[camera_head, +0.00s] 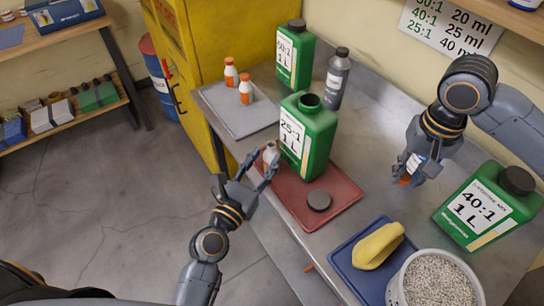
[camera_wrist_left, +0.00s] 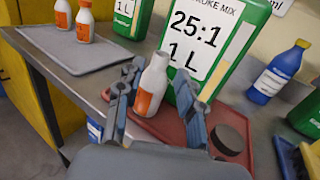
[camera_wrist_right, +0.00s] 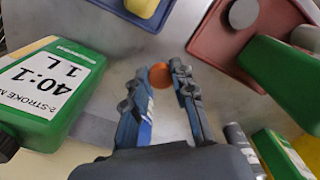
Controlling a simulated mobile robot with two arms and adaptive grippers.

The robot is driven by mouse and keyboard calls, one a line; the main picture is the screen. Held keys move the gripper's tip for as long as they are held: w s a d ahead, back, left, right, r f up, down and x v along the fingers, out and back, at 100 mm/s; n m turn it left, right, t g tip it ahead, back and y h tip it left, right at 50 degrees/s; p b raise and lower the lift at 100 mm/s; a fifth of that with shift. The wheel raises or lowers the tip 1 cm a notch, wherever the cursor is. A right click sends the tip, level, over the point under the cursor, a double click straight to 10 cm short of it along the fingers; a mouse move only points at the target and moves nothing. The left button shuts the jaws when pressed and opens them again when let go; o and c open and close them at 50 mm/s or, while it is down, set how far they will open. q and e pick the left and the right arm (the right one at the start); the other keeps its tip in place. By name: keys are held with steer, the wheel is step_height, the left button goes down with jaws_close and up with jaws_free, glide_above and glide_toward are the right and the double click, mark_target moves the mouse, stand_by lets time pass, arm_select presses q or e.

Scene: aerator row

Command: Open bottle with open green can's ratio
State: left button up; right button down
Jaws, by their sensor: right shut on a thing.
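The open green can (camera_head: 310,130), labelled 25:1, stands uncapped on the red tray (camera_head: 340,190). A dark round cap (camera_head: 319,200) lies in front of it. A small white bottle with an orange label (camera_head: 271,154) stands beside the can and shows no orange cap. My left gripper (camera_head: 257,170) is open, with its fingers on either side of this bottle; it also shows in the left wrist view (camera_wrist_left: 152,85).
Two orange-capped bottles (camera_head: 245,88) stand on a grey tray (camera_head: 240,115). Another green can (camera_head: 295,55) and a grey bottle (camera_head: 338,78) stand behind. A 40:1 can (camera_head: 490,205), a blue tray (camera_head: 345,262) with a yellow cloth (camera_head: 378,245), and a pellet bucket (camera_head: 435,280) occupy the right.

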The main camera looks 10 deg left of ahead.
mark_target(269, 151)
arm_select(q)
steer(key=p+x, duration=0.1)
steer(key=x, duration=0.4)
steer(key=shift+f, duration=0.15)
jaws_close()
steer(key=shift+r, duration=0.2)
